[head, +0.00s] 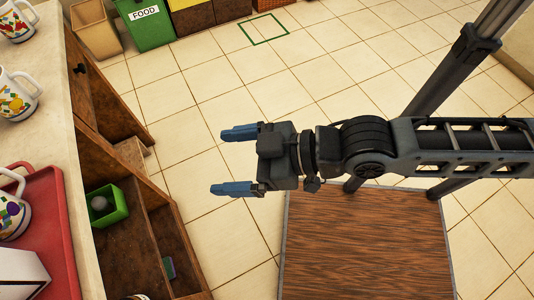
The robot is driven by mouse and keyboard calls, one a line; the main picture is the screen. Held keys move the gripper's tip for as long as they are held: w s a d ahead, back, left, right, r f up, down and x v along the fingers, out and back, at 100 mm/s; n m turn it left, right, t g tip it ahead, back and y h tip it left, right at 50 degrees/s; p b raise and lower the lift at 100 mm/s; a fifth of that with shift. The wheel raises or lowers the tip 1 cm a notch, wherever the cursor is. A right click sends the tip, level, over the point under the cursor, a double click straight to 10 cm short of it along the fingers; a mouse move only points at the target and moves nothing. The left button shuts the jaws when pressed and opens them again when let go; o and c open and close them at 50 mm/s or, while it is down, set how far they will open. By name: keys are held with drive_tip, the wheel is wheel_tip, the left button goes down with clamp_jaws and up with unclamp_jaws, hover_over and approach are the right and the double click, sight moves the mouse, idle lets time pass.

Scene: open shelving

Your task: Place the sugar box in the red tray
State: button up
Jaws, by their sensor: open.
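The red tray (62,225) lies on the counter at the left edge of the head view, partly cut off. A patterned mug (12,218) stands on it. A white box-like thing (22,272) with a dark edge is at the tray's front part, cut off by the picture edge; I see no label and cannot tell whether it is the sugar box. My gripper (238,160) is open and empty, its blue fingers pointing left over the tiled floor, to the right of the counter and well apart from the tray.
More patterned mugs (18,97) stand on the counter (45,135). Below are wooden shelf compartments (130,245) with a green bin (103,207) holding a grey round thing, and a small bluish item (169,267). A green FOOD bin (150,30) stands behind. The floor between is clear.

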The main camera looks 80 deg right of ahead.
drive_tip(key=a+v, duration=0.1)
drive_tip(key=v, duration=0.7)
drive_tip(key=shift+s+a+r+t, duration=0.15)
drive_tip(key=shift+s+r+t, duration=0.1)
drive_tip(key=shift+r+t, duration=0.25)
idle(0.4)
